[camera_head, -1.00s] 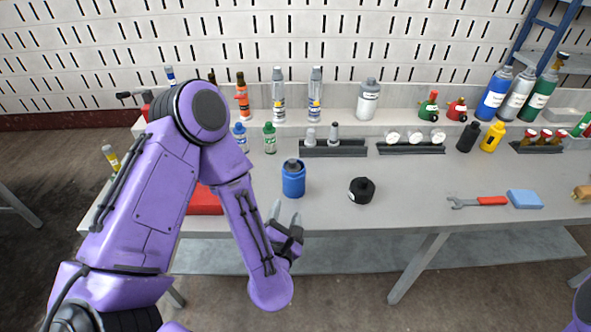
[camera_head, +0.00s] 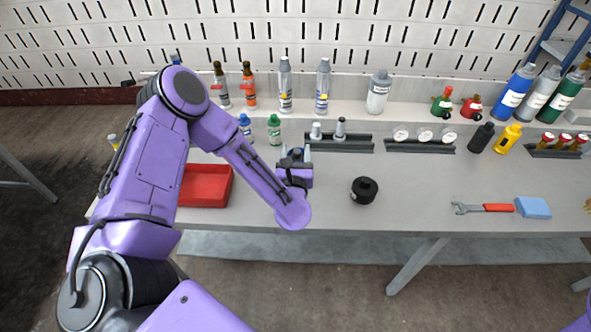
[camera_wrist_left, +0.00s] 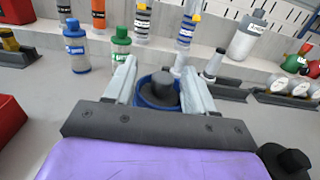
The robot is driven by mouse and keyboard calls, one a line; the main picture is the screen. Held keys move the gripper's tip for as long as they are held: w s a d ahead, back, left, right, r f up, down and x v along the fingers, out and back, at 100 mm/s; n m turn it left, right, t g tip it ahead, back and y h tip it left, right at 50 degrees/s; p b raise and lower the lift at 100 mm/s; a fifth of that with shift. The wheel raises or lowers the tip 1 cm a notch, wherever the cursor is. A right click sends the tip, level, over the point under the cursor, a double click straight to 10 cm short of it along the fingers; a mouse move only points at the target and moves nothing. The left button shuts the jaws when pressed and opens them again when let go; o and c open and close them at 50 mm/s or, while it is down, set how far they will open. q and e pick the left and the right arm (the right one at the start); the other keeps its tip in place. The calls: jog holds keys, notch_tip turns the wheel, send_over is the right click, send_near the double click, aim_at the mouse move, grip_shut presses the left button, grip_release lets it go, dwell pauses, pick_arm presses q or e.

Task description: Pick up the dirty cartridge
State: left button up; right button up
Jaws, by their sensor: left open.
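A blue cylinder with a dark top (camera_wrist_left: 160,90) stands upright on the workbench (camera_head: 430,180). My left gripper (camera_wrist_left: 158,70) is open, with one finger on each side of the cylinder. A gap to the fingers is hard to judge. In the head view my left gripper (camera_head: 295,155) and forearm hide most of the blue cylinder. A short black cylinder (camera_head: 364,190) stands to the right, and its top shows in the wrist view (camera_wrist_left: 287,160). I cannot tell from labels which one is the dirty cartridge. My right gripper is out of view.
A red tray (camera_head: 206,202) lies left of my gripper. Small blue-capped (camera_head: 245,125) and green-capped (camera_head: 274,130) bottles and a dark holder (camera_head: 338,146) stand behind.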

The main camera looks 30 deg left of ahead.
pick_arm(q)
jog(key=shift+s, duration=0.2)
jog(key=shift+f, duration=0.1)
grip_shut()
dwell(1.1)
